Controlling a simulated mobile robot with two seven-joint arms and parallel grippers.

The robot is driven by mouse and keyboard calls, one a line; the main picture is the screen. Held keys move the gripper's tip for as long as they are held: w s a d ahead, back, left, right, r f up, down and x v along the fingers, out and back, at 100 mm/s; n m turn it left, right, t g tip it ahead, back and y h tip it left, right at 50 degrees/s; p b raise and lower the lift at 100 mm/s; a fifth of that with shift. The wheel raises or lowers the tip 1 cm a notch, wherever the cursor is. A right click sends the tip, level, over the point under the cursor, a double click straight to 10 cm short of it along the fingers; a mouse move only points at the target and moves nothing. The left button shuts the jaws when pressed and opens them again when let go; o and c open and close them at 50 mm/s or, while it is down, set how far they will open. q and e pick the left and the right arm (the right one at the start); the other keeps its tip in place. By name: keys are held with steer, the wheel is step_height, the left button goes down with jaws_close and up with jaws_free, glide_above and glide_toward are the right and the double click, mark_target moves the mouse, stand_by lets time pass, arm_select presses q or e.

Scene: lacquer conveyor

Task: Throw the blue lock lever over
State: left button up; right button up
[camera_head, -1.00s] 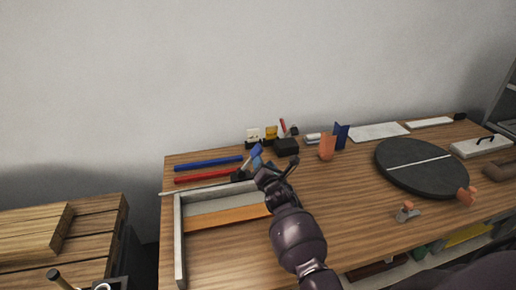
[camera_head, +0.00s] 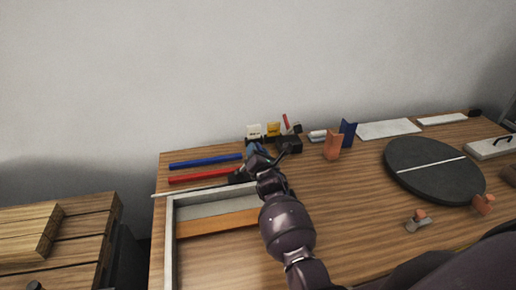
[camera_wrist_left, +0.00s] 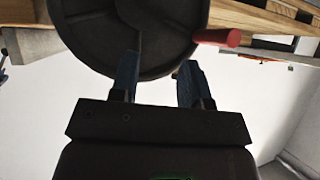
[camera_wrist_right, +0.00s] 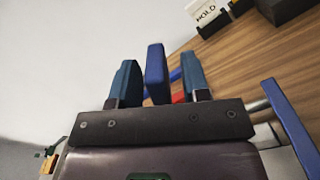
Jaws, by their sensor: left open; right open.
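The blue lock lever (camera_wrist_right: 156,73) shows in the right wrist view as an upright blue bar between the two fingers of my right gripper (camera_wrist_right: 160,82). The gripper is open, with a gap visible on the lever's left side; on the right the lever is close to the finger. In the head view my right gripper (camera_head: 264,160) is at the back of the table, above the tray's far edge, and mostly hides the lever. My left gripper (camera_wrist_left: 160,78) is open in the left wrist view, with nothing visibly held between its fingers.
A blue bar (camera_head: 205,161) and a red bar (camera_head: 204,175) lie left of the right gripper. An open tray (camera_head: 170,240) is in front. Black blocks and a HOLD label (camera_wrist_right: 207,14) stand behind. A dark round body (camera_wrist_left: 140,30) with a red handle (camera_wrist_left: 217,37) is near my left gripper.

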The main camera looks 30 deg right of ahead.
steer(key=shift+w, duration=0.25)
jaws_close()
stand_by(0.4)
